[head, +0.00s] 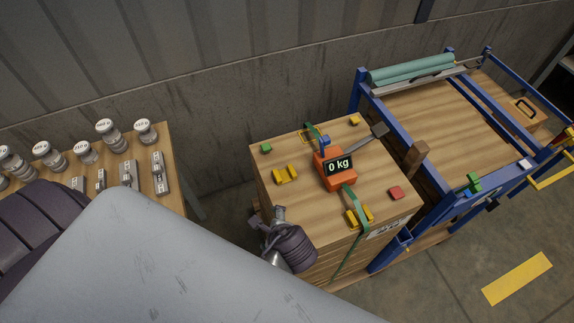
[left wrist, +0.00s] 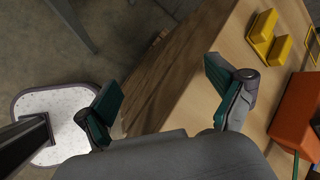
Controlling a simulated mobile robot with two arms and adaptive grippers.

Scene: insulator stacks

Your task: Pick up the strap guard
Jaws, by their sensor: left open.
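A yellow strap guard (head: 286,174), a small ridged block, lies loose on the left part of the wooden crate's top (head: 300,205). It also shows in the left wrist view, upper right (left wrist: 268,38). A second yellow guard (head: 354,218) sits at the crate's front edge by the green strap (head: 362,222). My left gripper (head: 268,218) is at the crate's near left edge, apart from the loose guard. In the left wrist view its teal-padded fingers (left wrist: 164,92) are spread and empty, with the crate's side and edge beyond. My right gripper is not in view.
An orange tensioner (head: 335,175) reading 0 kg stands mid-crate. Green (head: 266,149), yellow (head: 354,121) and red (head: 396,192) blocks lie near the corners. A blue frame (head: 395,130) borders the right. A table with weights (head: 145,145) stands left, across a floor gap.

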